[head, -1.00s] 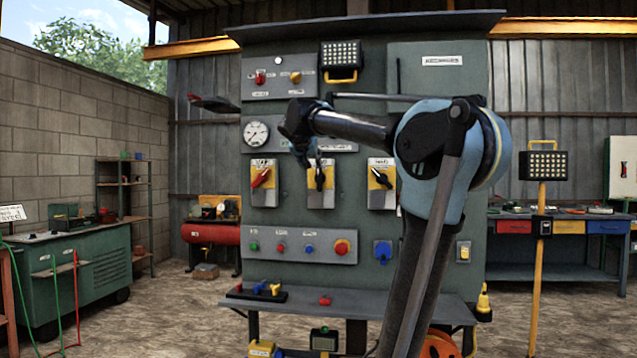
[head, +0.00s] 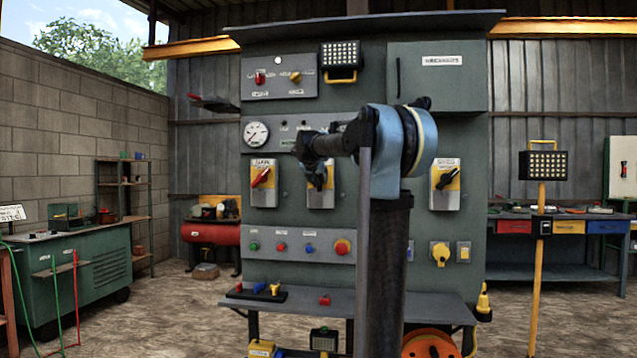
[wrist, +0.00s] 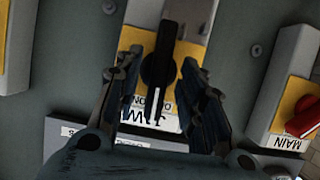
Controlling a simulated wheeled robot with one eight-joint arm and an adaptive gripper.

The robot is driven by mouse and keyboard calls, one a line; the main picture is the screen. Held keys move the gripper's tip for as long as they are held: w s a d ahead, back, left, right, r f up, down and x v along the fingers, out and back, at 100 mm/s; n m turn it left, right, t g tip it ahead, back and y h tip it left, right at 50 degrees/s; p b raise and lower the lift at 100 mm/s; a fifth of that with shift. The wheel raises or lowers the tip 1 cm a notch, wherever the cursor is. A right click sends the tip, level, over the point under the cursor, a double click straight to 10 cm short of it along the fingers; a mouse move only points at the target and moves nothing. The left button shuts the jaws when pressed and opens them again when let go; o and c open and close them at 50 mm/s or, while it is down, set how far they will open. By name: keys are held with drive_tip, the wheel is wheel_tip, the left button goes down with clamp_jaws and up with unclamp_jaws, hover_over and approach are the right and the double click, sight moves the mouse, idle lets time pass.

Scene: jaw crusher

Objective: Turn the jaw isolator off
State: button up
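The jaw isolator (wrist: 178,50) is a grey box with a yellow plate, a black rotary handle (wrist: 159,75) and a label reading "JAW" upside down in the wrist view. The handle lies roughly lengthwise in that view. My gripper (wrist: 160,62) is open, with one dark finger on each side of the handle and gaps showing between. In the head view the jaw isolator (head: 327,195) is the second box from the left on the panel. My gripper (head: 318,176) is in front of it and hides most of its handle.
The main isolator (head: 264,190), with a red handle, is left of the jaw isolator; it also shows in the wrist view (wrist: 300,95). Another black-handled isolator (head: 445,190) is at right. A button strip (head: 300,247) and a shelf (head: 390,305) are below. My arm hides part of the panel.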

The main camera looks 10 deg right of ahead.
drive_tip(key=shift+w+d+f, duration=0.2)
drive_tip(key=shift+w+f, duration=0.1)
drive_tip(key=shift+w, duration=0.35)
clamp_jaws()
drive_tip(key=shift+a+f+n+h, duration=0.15)
drive_tip(key=shift+n+h, duration=0.8)
drive_tip(key=shift+n, duration=0.5)
drive_tip(key=shift+a+r+n+h, duration=0.1)
drive_tip(key=shift+n+h, duration=0.85)
drive_tip(key=shift+n, duration=0.5)
unclamp_jaws()
